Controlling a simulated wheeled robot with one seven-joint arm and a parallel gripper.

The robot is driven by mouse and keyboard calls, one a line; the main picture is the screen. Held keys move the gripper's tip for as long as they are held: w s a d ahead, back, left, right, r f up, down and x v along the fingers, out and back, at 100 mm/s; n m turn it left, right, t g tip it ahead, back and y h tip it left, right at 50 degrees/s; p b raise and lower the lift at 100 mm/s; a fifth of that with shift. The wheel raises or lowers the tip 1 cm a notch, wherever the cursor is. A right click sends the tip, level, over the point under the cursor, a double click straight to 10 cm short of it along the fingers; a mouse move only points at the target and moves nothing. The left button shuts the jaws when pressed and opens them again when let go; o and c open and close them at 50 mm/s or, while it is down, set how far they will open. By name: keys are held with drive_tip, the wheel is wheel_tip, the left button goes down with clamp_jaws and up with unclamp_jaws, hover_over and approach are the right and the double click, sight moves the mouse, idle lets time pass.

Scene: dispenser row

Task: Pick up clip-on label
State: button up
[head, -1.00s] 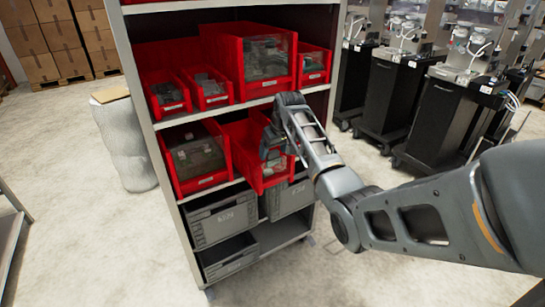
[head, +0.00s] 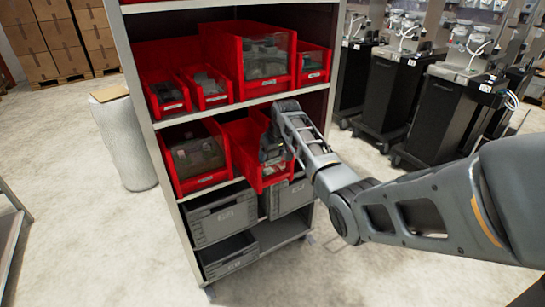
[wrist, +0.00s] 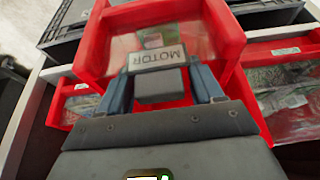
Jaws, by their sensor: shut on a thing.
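A clip-on label (wrist: 157,56) with a pale face reading MOTOR shows in the wrist view, between my fingertips. My gripper (wrist: 163,84) is shut on it, with one dark finger on each side. A red bin (wrist: 232,40) surrounds the label; its front has a clear window. In the head view, my gripper (head: 271,152) is at the open front of the lower right red bin (head: 243,150) on the shelf. The label cannot be made out there, and my gripper hides part of the bin.
A larger red bin (head: 196,180) stands to the left of it on the same shelf. Red bins (head: 237,60) fill the shelf above, close over my wrist. Grey crates (head: 222,219) stand below. The shelf's metal upright (head: 330,75) is close on the right. The floor in front is clear.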

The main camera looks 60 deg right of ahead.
drive_tip(key=shift+c, duration=0.6)
drive_tip(key=shift+r, duration=0.1)
drive_tip(key=shift+r+p, duration=0.4)
drive_tip(key=shift+p, duration=0.1)
wheel_tip(320, 180, up, 4)
drive_tip(key=p, duration=0.2)
drive_tip(key=shift+f+p, duration=0.25)
drive_tip(key=shift+p, duration=0.1)
drive_tip(key=s+d+r, duration=0.5)
drive_tip(key=s+r, duration=0.1)
drive_tip(key=s, duration=0.4)
drive_tip(key=shift+s+d+r+b, duration=0.2)
drive_tip(key=shift+r+b, duration=0.05)
drive_tip(key=shift+b, duration=0.05)
